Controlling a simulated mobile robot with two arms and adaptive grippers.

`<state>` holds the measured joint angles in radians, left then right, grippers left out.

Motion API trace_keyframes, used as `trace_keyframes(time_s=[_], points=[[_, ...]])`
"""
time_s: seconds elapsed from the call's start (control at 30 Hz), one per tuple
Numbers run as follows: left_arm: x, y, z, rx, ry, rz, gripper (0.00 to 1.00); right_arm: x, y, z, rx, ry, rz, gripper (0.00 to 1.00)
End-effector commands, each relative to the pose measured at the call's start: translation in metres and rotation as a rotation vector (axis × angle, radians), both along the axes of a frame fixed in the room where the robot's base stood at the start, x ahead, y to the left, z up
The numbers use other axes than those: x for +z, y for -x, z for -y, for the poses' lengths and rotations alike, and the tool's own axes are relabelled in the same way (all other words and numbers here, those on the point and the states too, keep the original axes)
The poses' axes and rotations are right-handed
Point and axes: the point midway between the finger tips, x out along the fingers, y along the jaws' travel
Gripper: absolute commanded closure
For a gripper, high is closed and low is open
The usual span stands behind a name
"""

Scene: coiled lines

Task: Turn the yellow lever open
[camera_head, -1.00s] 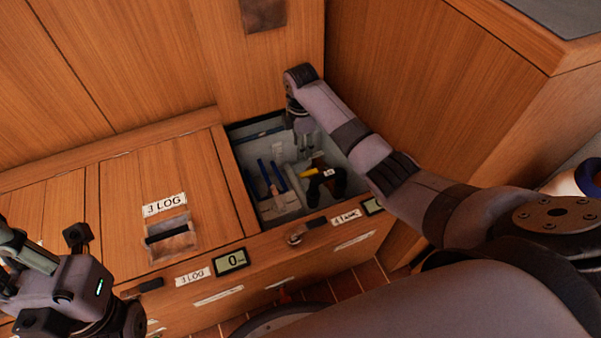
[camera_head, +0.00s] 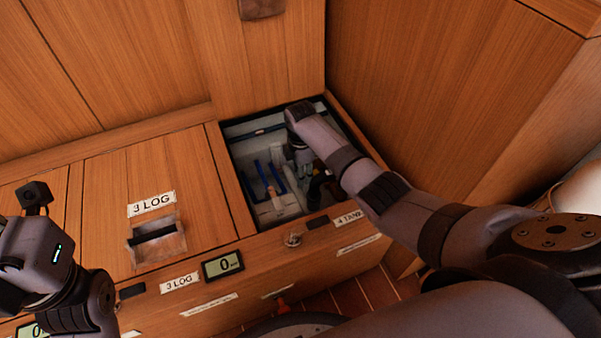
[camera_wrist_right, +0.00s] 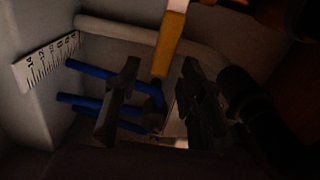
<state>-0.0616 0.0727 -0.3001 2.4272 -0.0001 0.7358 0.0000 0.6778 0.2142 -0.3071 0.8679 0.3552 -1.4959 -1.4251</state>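The yellow lever (camera_wrist_right: 167,47) shows in the right wrist view, running down from a pale end at the top edge toward the gap between my right gripper's fingers. My right gripper (camera_wrist_right: 157,104) is open, with one dark finger on each side of the lever's line; I cannot tell whether either touches it.
Blue pipes (camera_wrist_right: 92,72) and a white ruler (camera_wrist_right: 46,64) lie beside the gripper in the compartment. A black rounded part (camera_wrist_right: 248,100) is close to the right finger. Compartment walls surround the gripper. The closed 3 LOG lid (camera_head: 150,170) is to the left.

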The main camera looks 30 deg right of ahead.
Motion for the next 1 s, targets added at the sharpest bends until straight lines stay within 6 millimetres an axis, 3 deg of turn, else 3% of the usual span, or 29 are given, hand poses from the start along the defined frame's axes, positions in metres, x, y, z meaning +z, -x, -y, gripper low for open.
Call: trace_keyframes(time_s=[0.07, 0.63, 1.0], points=[[0.0002, 0.0000, 0.0000, 0.000, 0.000, 0.000, 1.00, 0.0003, -0.0001, -0.0001, 0.000, 0.000, 0.000, 0.63], [-0.0001, 0.0000, 0.0002, -0.001, 0.000, 0.000, 1.00, 0.0003, 0.0001, 0.0000, 0.000, 0.000, -0.001, 1.00], [-0.0002, -0.0002, 0.0001, -0.001, 0.000, -0.001, 1.00, 0.0002, 0.0002, 0.0001, 0.000, 0.000, -0.001, 1.00]])
